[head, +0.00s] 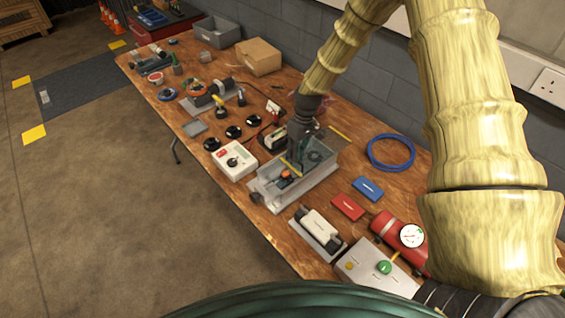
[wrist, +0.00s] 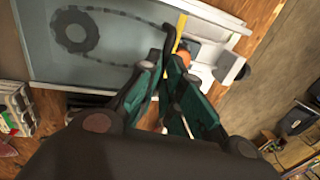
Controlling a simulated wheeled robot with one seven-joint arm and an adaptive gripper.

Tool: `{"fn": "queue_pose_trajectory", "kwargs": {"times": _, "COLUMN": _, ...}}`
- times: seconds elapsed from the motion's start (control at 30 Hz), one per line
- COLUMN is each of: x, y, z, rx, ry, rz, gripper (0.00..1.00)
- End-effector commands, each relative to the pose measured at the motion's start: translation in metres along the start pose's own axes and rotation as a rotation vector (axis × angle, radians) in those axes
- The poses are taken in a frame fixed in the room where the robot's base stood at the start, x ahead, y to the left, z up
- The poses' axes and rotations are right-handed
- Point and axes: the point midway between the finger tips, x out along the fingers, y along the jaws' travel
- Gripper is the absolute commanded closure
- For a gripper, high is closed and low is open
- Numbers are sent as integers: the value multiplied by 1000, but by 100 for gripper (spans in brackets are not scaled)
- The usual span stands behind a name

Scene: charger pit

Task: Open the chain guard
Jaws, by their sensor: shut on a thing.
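The chain guard (wrist: 110,48) is a see-through cover with a yellow strip (wrist: 180,32) along its near end. In the wrist view a dark chain and a toothed sprocket (wrist: 75,30) show through it. In the head view the guard (head: 318,153) lies over a pale grey housing (head: 300,190) on the bench. My gripper (wrist: 172,68) is shut at the guard's yellow-marked end; its fingers hide the exact grip point. In the head view my gripper (head: 291,158) points down over this end. An orange part (wrist: 184,55) sits just beyond the fingers.
A white box with a black knob (head: 233,160) stands left of the housing. A white-topped device (head: 320,228) is in front. Red (head: 348,206) and blue (head: 368,188) blocks and a blue hose coil (head: 391,152) lie right. The floor beside the bench is clear.

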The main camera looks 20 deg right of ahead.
Motion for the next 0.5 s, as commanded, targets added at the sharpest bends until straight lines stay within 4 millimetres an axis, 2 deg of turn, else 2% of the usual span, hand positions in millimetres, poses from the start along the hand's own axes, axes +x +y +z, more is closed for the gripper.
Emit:
{"fn": "queue_pose_trajectory", "kwargs": {"times": 0.03, "x": -1, "y": 15, "z": -1, "rx": 5, "ry": 5, "rz": 0, "gripper": 100}}
{"fn": "queue_pose_trajectory", "kwargs": {"times": 0.2, "x": -8, "y": 48, "z": -1, "rx": 2, "ry": 3, "rz": 0, "gripper": 100}}
{"fn": "queue_pose_trajectory", "kwargs": {"times": 0.33, "x": -12, "y": 61, "z": 0, "rx": 2, "ry": 2, "rz": 0, "gripper": 100}}
{"fn": "queue_pose_trajectory", "kwargs": {"times": 0.5, "x": -12, "y": 63, "z": 0, "rx": 1, "ry": 0, "rz": 0, "gripper": 100}}
